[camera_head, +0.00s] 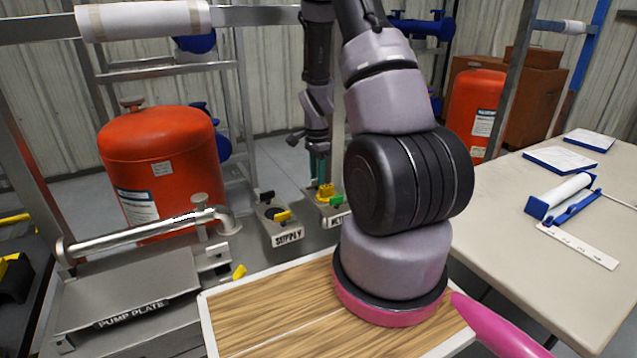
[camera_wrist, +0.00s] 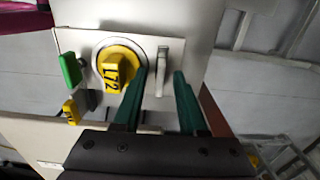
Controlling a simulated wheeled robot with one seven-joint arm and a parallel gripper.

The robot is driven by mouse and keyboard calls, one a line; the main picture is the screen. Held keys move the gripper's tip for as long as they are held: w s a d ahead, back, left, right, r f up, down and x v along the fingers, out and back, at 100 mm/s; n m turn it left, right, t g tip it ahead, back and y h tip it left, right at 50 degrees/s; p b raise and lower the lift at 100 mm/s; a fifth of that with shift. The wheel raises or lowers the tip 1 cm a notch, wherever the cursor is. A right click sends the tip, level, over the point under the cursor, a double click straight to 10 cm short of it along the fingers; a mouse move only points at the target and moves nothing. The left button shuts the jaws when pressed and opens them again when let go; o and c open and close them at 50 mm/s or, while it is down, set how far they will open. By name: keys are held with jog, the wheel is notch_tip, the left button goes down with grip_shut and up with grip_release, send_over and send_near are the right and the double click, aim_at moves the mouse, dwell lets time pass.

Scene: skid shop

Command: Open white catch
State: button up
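The white catch (camera_wrist: 162,70) is a small pale upright lever on a light panel, right of a round yellow knob marked L72 (camera_wrist: 113,70) in the wrist view. My gripper (camera_wrist: 160,80) has two teal fingers spread apart, with nothing held between them. The catch shows between the fingertips; I cannot tell whether either finger touches it. The left finger overlaps the knob's right edge. In the head view my gripper (camera_head: 318,170) points down over the rear box with the yellow knob (camera_head: 325,191). The catch cannot be made out there.
A green lever (camera_wrist: 70,69) and a yellow lever (camera_wrist: 71,111) sit left of the knob. The SUPPLY box (camera_head: 285,237) stands beside the rear box. A pump plate (camera_head: 130,290), red tank (camera_head: 160,165) and wood-topped board (camera_head: 280,320) are near. A table (camera_head: 500,220) stands right.

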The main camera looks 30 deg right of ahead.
jog(key=shift+r, duration=3.55)
jog(key=n, duration=0.4)
jog(key=shift+r+n, duration=0.25)
jog(key=shift+n, duration=0.15)
jog(key=shift+r+n, duration=0.15)
jog(key=shift+n, duration=0.95)
jog(key=shift+r+n, duration=0.1)
jog(key=shift+n, duration=0.7)
jog(key=n, duration=0.5)
jog(key=shift+r, duration=0.25)
